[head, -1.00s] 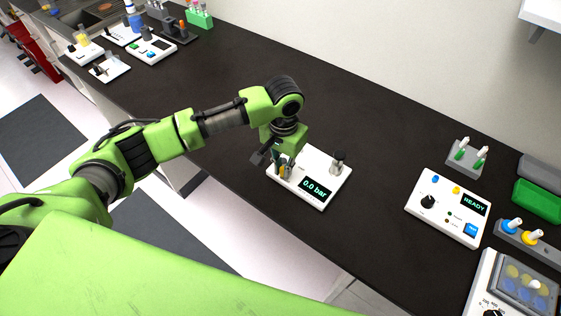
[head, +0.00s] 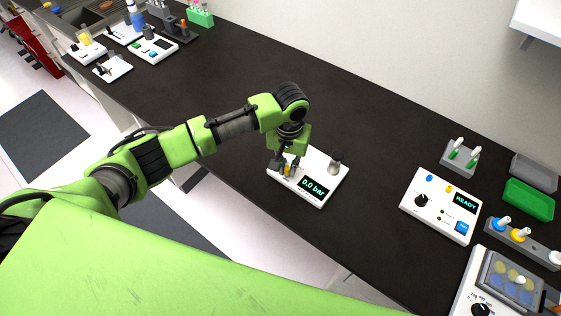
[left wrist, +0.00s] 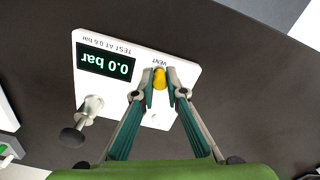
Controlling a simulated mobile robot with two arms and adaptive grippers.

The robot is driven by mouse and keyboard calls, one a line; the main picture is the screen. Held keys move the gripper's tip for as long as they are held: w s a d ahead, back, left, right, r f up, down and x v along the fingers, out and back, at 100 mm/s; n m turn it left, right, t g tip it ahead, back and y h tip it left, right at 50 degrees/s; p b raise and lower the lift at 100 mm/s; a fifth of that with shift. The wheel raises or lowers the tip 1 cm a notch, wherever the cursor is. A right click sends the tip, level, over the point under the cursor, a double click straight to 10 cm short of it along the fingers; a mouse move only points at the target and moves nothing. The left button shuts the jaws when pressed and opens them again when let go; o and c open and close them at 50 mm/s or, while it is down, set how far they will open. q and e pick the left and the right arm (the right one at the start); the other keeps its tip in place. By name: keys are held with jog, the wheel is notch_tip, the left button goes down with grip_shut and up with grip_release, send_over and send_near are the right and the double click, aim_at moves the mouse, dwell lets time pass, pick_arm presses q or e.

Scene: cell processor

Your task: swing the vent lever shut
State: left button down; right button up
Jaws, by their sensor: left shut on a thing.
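The vent lever has a yellow knob (left wrist: 160,78) and sits by the "VENT" print on a white panel (left wrist: 120,45) whose display reads 0.0 bar. In the left wrist view my left gripper (left wrist: 161,82) has its two fingers closed around the yellow knob, one on each side. In the head view the left gripper (head: 287,172) reaches down over the left part of the white panel (head: 325,165), and the lever is mostly covered by the fingers. The lever's base is hidden. My right gripper is in neither view.
A grey metal post with a knob (head: 335,160) stands on the same panel. To the right are a white unit reading READY (head: 440,205) and a green tray (head: 528,199). The dark bench (head: 225,80) behind the panel is clear.

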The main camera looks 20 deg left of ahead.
pick_arm(q)
jog(key=shift+w+d+r+n, duration=0.1)
jog(key=shift+n, duration=0.2)
jog(key=shift+w+d+n+p, duration=0.2)
jog(key=shift+d+n+p, duration=0.15)
jog(key=shift+n, duration=0.35)
jog(key=shift+w+d+n, duration=0.2)
jog(key=shift+w+n, duration=0.1)
jog(key=shift+n, duration=0.7)
jog(key=shift+w+d+n, duration=0.3)
jog(key=shift+w+n, duration=0.05)
jog(key=shift+n, duration=0.75)
jog(key=shift+w+n, duration=0.25)
jog(key=shift+n, duration=0.35)
jog(key=c, duration=2)
grip_release()
jog(key=shift+c, duration=0.2)
